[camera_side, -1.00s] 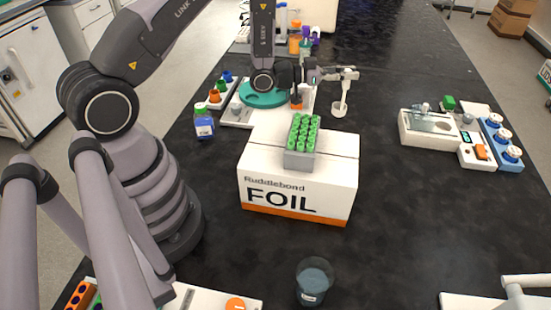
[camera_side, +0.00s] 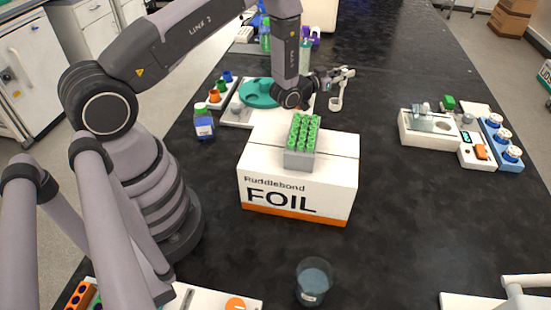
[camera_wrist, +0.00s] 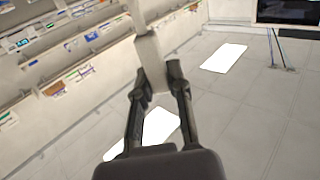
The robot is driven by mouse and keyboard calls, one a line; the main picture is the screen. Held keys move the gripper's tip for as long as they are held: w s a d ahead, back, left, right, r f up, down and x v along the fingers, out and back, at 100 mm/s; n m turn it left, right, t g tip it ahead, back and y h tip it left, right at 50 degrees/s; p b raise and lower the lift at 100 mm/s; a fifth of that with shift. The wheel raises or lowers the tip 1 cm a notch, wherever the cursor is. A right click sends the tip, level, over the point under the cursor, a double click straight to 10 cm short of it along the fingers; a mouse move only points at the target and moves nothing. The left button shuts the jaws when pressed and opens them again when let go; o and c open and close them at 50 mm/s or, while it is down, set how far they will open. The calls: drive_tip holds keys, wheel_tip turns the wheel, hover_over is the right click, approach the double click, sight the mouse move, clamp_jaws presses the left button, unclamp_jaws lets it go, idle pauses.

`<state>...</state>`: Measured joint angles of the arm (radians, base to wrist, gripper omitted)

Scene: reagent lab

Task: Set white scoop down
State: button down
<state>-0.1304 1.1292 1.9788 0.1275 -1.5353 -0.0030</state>
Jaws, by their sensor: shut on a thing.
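The white scoop (camera_side: 336,103) is at my gripper (camera_side: 338,78), beyond the foil box in the side view. Its bowl end hangs low, over or near the black bench; I cannot tell whether it touches. In the wrist view, my gripper (camera_wrist: 157,78) is shut on the pale handle of the scoop (camera_wrist: 149,58), between the two dark fingertips. The bowl is not clear in that view.
A foil box (camera_side: 298,190) carries a grey rack of green-capped tubes (camera_side: 302,140). A teal round device (camera_side: 258,93) stands left of my wrist. A white balance (camera_side: 430,130) is at right. A beaker (camera_side: 313,280) stands in front. Bench between scoop and balance is clear.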

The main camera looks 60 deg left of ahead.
wheel_tip(320, 180, down, 6)
drive_tip(key=w, duration=0.2)
drive_tip(key=shift+r, duration=0.15)
drive_tip(key=shift+w, duration=0.1)
drive_tip(key=shift+f, duration=0.2)
drive_tip(key=c, duration=1.1)
unclamp_jaws()
drive_tip(key=shift+o, duration=0.2)
drive_tip(key=shift+r, duration=0.1)
